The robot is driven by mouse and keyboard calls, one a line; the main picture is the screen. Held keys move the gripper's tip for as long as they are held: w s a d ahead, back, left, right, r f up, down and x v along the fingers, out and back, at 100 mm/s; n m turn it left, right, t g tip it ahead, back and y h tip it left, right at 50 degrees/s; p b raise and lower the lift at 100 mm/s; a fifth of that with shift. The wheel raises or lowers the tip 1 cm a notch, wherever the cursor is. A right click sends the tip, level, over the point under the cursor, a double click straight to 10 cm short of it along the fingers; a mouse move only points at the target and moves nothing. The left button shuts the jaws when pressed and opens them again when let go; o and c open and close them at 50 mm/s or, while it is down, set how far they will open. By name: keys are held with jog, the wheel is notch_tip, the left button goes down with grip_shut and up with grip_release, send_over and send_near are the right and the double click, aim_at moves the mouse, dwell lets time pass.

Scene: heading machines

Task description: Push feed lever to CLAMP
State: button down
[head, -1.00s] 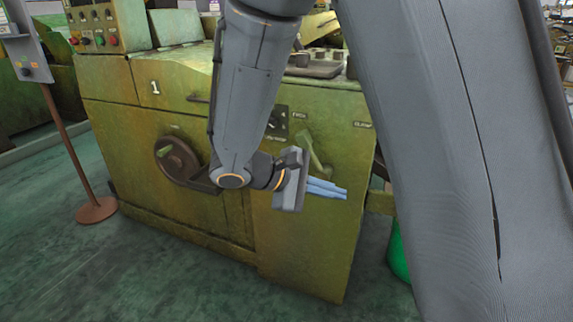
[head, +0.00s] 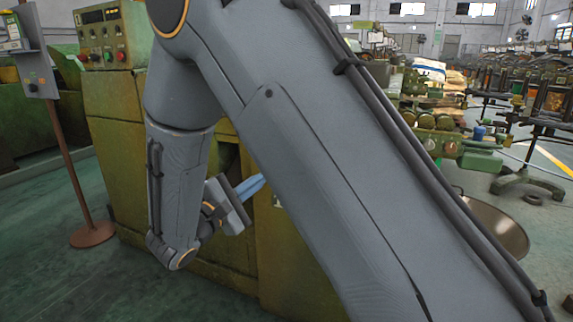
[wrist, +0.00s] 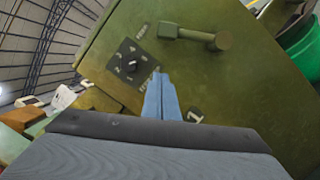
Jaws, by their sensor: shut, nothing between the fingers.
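The feed lever (wrist: 190,34) shows in the wrist view as an olive-green arm with a round knob at its right end, on the green machine panel (wrist: 235,85). My gripper (wrist: 160,76) has its blue fingers shut together and empty. Its tips lie below and left of the lever in that view, apart from it in the picture; depth is hard to judge. In the head view my gripper (head: 250,187) is at the machine's front, partly behind my arm. The lever is hidden by my arm there. The small labels near the lever are too blurred to read.
A black dial plate (wrist: 128,62) sits left of my fingertips in the wrist view. A green bin (wrist: 302,45) stands beyond the panel. In the head view a control box (head: 102,38) tops the machine, and a signpost (head: 75,170) stands left.

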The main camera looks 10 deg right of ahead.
jog(key=w+d+r+b, duration=0.1)
jog(key=w+d+r, duration=0.2)
jog(key=d, duration=0.7)
jog(key=shift+w+b, duration=0.4)
jog(key=shift+w, duration=0.25)
jog(key=shift+r, duration=0.2)
